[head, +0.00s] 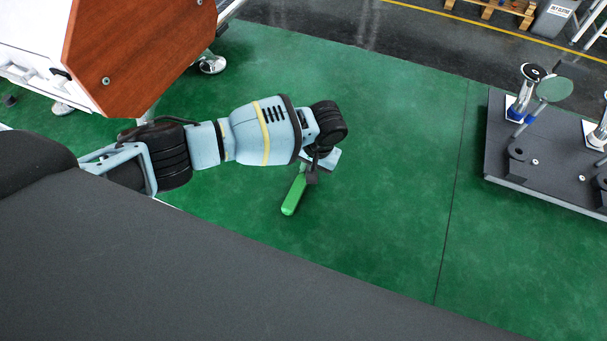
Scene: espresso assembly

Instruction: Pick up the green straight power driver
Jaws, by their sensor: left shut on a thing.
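The green straight power driver (293,196) shows in the head view, near the middle, below the end of my left arm. My left gripper (312,174) is shut on the driver near its upper end. The driver hangs tilted, its green end pointing down and to the left, with the green floor behind it. The upper part of the driver is hidden by the gripper and wrist. My right gripper is not in view.
A white and brown machine (150,45) stands at the upper left. A dark platform (510,180) with fixtures is at the right. A dark grey surface (180,270) fills the lower left. The green floor (400,150) between them is clear.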

